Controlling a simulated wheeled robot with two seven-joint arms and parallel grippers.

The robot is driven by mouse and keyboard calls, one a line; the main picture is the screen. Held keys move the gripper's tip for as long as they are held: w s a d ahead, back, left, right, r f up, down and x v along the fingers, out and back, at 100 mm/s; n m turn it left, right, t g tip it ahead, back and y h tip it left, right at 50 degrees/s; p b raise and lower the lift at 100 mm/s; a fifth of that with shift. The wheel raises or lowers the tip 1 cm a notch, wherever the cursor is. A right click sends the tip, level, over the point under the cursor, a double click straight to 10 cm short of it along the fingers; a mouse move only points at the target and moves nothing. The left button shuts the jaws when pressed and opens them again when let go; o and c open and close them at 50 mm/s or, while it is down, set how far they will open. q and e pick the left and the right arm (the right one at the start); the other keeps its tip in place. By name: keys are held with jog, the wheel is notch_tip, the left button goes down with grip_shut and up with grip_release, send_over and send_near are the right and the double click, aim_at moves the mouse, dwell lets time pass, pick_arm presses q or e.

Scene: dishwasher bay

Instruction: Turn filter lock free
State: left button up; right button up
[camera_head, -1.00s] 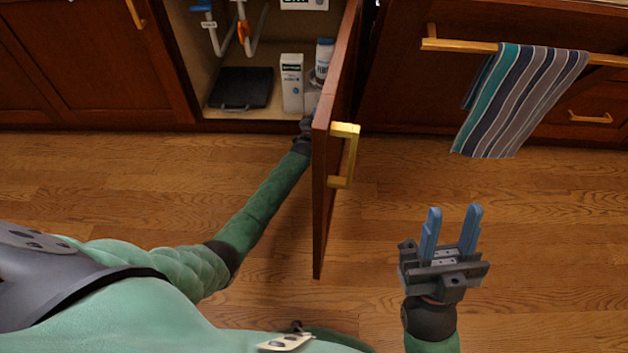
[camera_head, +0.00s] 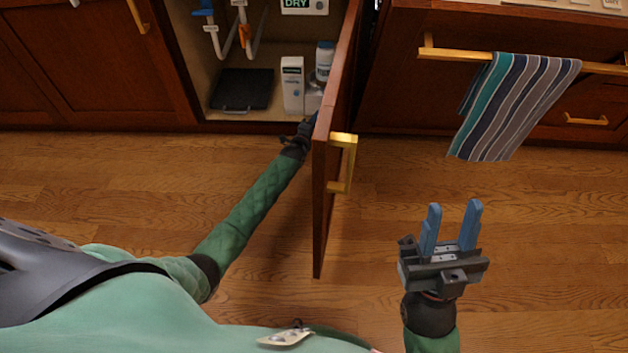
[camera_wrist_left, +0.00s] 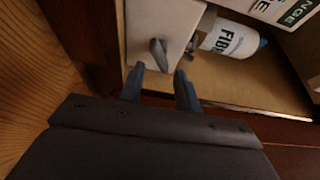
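A grey lever (camera_wrist_left: 158,52), probably the filter lock, stands out from a pale grey panel (camera_wrist_left: 150,20) in the left wrist view. My left gripper (camera_wrist_left: 159,76) is open, with one blue finger on each side of the lever's lower end in the picture. I cannot tell whether it touches the lever. In the head view the left fingers are mostly hidden by the cabinet door (camera_head: 322,190), and the lever is not visible there. My right gripper (camera_head: 450,230) is open and empty above the floor.
The open door with its brass handle (camera_head: 345,165) stands right beside my left forearm. Inside the cabinet are a white carton (camera_head: 292,85), a white bottle (camera_head: 324,60), a black tray (camera_head: 241,90) and pipes. A striped towel (camera_head: 515,105) hangs at right.

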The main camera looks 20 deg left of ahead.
pick_arm(q)
jog(key=s+d+f+n+g, duration=0.1)
jog(key=s+d+n+g, duration=0.2)
jog(key=s, duration=0.9)
jog(key=s+d+n+g+p, duration=0.1)
jog(key=s+d+n+g, duration=0.3)
jog(key=s, duration=0.9)
jog(key=shift+s+d+f, duration=0.2)
jog(key=shift+d+f, duration=0.15)
jog(key=shift+d, duration=0.05)
